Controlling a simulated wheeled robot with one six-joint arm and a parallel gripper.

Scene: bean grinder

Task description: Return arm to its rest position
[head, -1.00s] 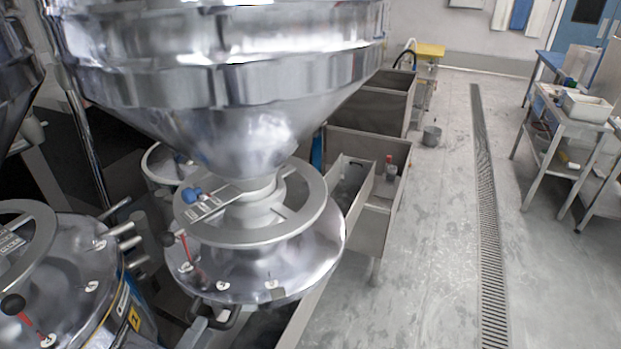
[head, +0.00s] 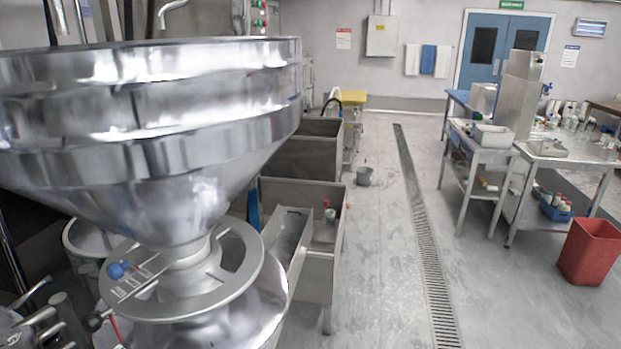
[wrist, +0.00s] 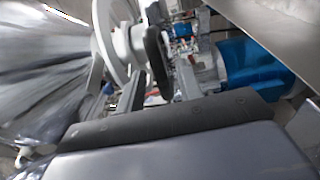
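My gripper (wrist: 140,82) shows only in the wrist view, at the lower middle. Its two grey fingers stand apart, with nothing clearly held between them. A pale ring-shaped part (wrist: 108,30) and a dark rounded handle (wrist: 157,55) are just beyond the fingers; I cannot tell whether the fingers touch them. The arm and gripper do not show in the head view. There the large steel bean grinder (head: 150,120), with its wide hopper, fills the left side.
In the wrist view a blue motor-like part (wrist: 248,68) is close on the right. In the head view, steel bins (head: 303,150) stand beside the grinder. The floor around the drain (head: 425,220) is clear. A red bin (head: 590,250) and steel tables (head: 482,154) are at right.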

